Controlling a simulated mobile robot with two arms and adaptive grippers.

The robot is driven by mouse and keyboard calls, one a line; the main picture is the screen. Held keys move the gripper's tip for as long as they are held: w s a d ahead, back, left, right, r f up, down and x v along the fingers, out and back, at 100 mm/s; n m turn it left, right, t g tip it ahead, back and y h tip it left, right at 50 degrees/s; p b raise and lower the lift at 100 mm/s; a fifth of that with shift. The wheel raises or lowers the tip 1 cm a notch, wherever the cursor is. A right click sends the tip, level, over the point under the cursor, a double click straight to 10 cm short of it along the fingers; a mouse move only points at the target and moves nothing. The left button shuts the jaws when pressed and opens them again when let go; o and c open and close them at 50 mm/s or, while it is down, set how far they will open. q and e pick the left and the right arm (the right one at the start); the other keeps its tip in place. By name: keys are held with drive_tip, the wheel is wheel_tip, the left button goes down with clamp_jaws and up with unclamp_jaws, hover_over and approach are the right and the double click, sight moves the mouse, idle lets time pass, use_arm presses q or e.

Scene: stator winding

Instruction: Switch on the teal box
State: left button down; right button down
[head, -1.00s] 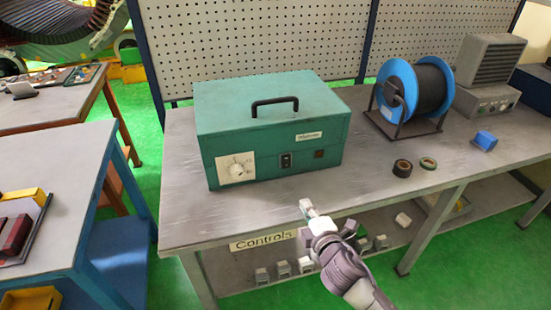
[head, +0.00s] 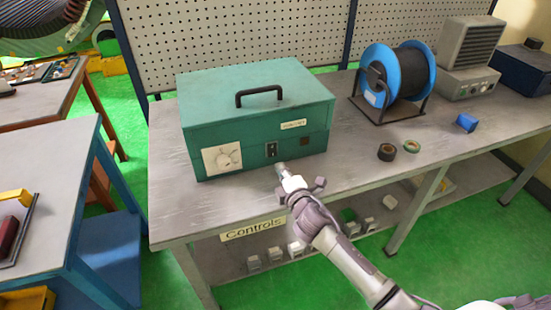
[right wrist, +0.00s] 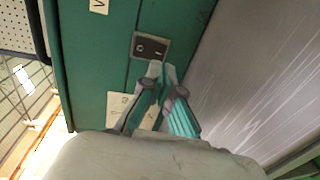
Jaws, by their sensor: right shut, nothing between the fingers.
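The teal box (head: 255,108) stands on the grey workbench, with a black handle on top. Its front face carries a white dial plate (head: 222,157) and a small black rocker switch (head: 271,149). In the right wrist view the switch (right wrist: 150,47) shows markings that look like 0 and 1. My right gripper (head: 281,166) is shut and empty, just in front of the box's front face, slightly below and right of the switch. In the right wrist view its fingertips (right wrist: 156,68) are at the switch's lower edge; I cannot tell whether they touch. My left gripper is not in view.
The workbench (head: 345,165) has a blue cable reel (head: 377,80), tape rolls (head: 387,152), a blue cup-like piece (head: 466,123) and a grey heater-like unit (head: 468,55) to the right. A perforated panel (head: 230,30) stands behind. A lower shelf holds small parts.

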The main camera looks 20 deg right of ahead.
sight(273, 155)
drive_tip(key=shift+w+f, duration=0.2)
drive_tip(key=shift+w, duration=1.15)
drive_tip(key=shift+w+f, duration=0.2)
drive_tip(key=shift+w, duration=1.15)
drive_tip(key=f+b, duration=0.1)
drive_tip(key=b, duration=0.1)
drive_tip(key=shift+w+a+b, duration=0.1)
drive_tip(key=shift+w+b, duration=0.05)
drive_tip(key=shift+b, duration=0.2)
drive_tip(key=shift+r+p, duration=0.3)
drive_tip(key=shift+r, duration=0.15)
